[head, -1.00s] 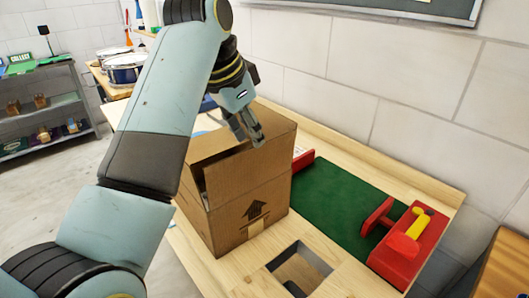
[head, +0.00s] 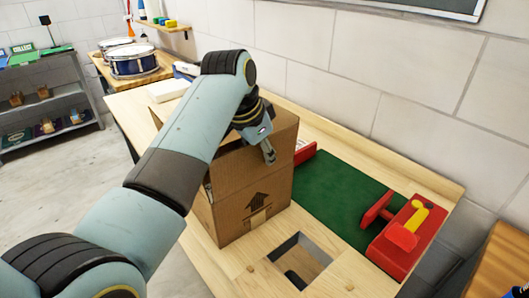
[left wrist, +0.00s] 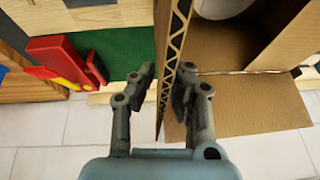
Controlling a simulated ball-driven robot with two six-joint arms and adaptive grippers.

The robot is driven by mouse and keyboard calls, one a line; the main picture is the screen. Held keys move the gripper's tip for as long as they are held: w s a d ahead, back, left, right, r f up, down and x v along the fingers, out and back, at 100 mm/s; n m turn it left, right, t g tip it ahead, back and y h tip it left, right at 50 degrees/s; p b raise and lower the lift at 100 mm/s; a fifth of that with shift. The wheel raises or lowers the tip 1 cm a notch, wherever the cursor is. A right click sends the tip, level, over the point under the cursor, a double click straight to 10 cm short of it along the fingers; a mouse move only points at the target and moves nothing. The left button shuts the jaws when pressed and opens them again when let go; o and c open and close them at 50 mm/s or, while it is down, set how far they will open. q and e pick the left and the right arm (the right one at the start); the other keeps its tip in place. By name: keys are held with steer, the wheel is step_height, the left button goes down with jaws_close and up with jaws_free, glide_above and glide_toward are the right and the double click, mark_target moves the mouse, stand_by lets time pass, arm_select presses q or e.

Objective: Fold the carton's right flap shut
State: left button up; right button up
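The brown carton (head: 238,205) stands on the bench with a printed arrow on its front. In the left wrist view its inside (left wrist: 235,48) is open, with part of a pale round thing in it. One flap (left wrist: 250,115) spreads outward there. An upright cardboard panel (left wrist: 170,75) with a corrugated edge stands between the fingers of my left gripper (left wrist: 167,80). The left finger shows a gap to the panel; the other is close to it. In the head view my left gripper (head: 268,152) is at the carton's upper right edge. My right gripper is out of view.
A green mat (head: 345,200) and a red fixture with a yellow lever (head: 405,240) lie right of the carton. A square opening (head: 300,260) is cut in the bench (head: 345,278) in front. A tiled wall stands behind.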

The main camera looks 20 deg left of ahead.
arm_select(q)
jaws_close()
steer(key=shift+w+a+n+g+h, duration=0.3)
steer(key=shift+w+a+g+h, duration=0.2)
steer(key=shift+a+g+h, duration=0.35)
steer(key=h, duration=0.1)
steer(key=w+a+g+h+b, duration=0.1)
steer(key=h, duration=0.1)
steer(key=shift+a+f+n, duration=0.1)
steer(key=shift+f+n, duration=0.15)
steer(key=shift+n, duration=0.05)
